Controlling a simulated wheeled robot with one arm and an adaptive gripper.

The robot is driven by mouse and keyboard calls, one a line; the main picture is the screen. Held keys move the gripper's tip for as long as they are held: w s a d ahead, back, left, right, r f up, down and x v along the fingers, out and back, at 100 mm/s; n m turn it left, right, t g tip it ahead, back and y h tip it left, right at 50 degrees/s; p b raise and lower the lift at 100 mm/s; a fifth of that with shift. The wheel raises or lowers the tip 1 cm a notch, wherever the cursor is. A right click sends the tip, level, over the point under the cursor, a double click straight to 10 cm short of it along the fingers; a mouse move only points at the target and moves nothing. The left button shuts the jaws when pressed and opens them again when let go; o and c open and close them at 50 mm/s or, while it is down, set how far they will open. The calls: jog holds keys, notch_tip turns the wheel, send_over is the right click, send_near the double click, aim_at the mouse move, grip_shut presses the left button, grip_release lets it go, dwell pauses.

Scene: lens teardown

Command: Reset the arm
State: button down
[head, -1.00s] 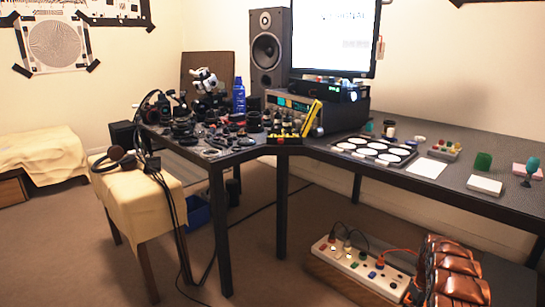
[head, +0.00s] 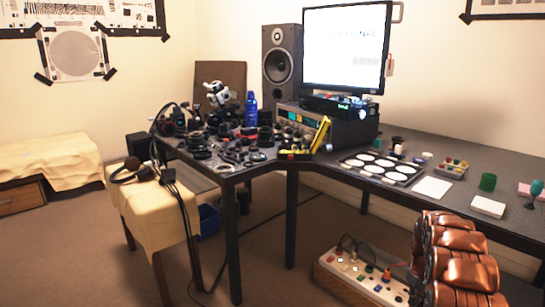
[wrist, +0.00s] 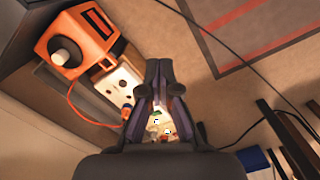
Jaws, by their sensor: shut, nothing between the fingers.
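My gripper (wrist: 159,68) shows in the wrist view with its two dark fingers drawn together at the tips. It is shut and holds nothing. Small coloured items show through the gap between the finger bases, too small to name. The gripper cannot be made out in the head view.
A dark worktable (head: 408,195) carries lens parts, a monitor (head: 347,45) and a speaker (head: 282,55). A cloth-covered stool (head: 155,215) stands at its left. A power strip (head: 350,275) is low down. The wrist view shows an orange device (wrist: 85,45). Floor (head: 80,250) is free at left.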

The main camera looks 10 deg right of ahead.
jog(key=s+a+r+p, duration=0.45)
jog(key=a+r, duration=0.25)
jog(key=r, duration=0.5)
jog(key=s+a+r+p, duration=0.3)
jog(key=a+r+p, duration=0.2)
jog(key=a+r, duration=0.5)
jog(key=s+a+r+p, duration=0.4)
jog(key=a+r+p, duration=0.1)
jog(key=r, duration=0.8)
jog(key=s+a+r+p, duration=0.5)
jog(key=s+r, duration=0.1)
jog(key=s, duration=0.3)
jog(key=s+a+r+p, duration=0.5)
jog(key=s+r, duration=0.2)
jog(key=s, duration=0.2)
jog(key=s+a+r+g+p, duration=0.1)
jog(key=s+a+r+p, duration=0.4)
jog(key=s, duration=0.4)
jog(key=shift+s+r+m, duration=0.3)
jog(key=shift+r, duration=0.5)
